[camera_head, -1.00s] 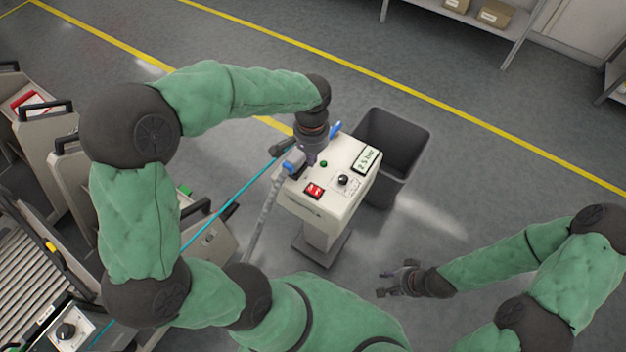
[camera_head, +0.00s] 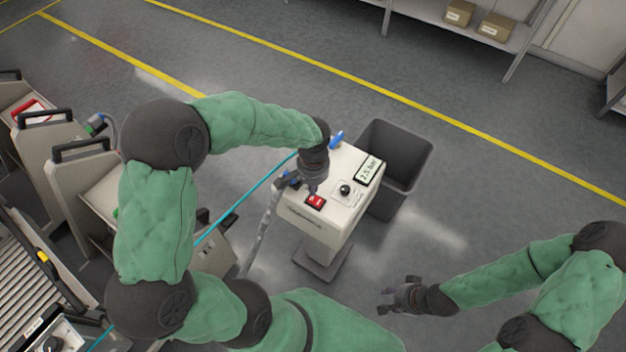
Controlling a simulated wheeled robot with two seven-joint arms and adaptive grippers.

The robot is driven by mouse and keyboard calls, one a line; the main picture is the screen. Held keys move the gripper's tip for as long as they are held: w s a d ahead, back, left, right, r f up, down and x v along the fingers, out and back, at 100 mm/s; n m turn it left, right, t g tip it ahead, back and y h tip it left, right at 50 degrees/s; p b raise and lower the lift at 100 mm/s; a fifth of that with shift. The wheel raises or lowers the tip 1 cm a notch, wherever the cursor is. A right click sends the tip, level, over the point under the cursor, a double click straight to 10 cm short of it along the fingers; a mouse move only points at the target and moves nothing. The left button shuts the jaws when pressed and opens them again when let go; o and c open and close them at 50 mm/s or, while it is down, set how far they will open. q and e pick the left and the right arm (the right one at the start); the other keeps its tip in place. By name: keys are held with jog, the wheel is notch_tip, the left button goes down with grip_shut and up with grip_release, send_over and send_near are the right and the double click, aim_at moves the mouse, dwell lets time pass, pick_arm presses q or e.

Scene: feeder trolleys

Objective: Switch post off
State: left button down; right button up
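The post (camera_head: 340,215) is a cream box on a pedestal. Its sloped top has a red rocker switch (camera_head: 316,202), a black knob (camera_head: 345,189) and a display (camera_head: 369,171) reading about 2.5 bar. My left gripper (camera_head: 313,188) points down over the top, with its tip just above or at the red switch; contact cannot be told. Its fingers look close together, but whether it holds anything is too small to see. The green lamp seen earlier is hidden behind it. My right gripper (camera_head: 386,299) is open and empty over the floor, right of the post.
A dark bin (camera_head: 412,150) stands right behind the post. A teal hose (camera_head: 240,204) runs from the post to lower left. Trolleys (camera_head: 50,150) and a roller conveyor (camera_head: 30,285) fill the left. A shelf with boxes (camera_head: 460,12) is at the back. Floor at right is clear.

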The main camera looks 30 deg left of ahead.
aim_at(312, 200)
pick_arm(q)
jog(key=shift+f+b, duration=0.55)
jog(key=shift+f, duration=1.35)
jog(key=shift+a+f, duration=0.15)
jog(key=shift+f, duration=0.2)
jog(key=shift+s, duration=0.2)
jog(key=shift+f, duration=0.1)
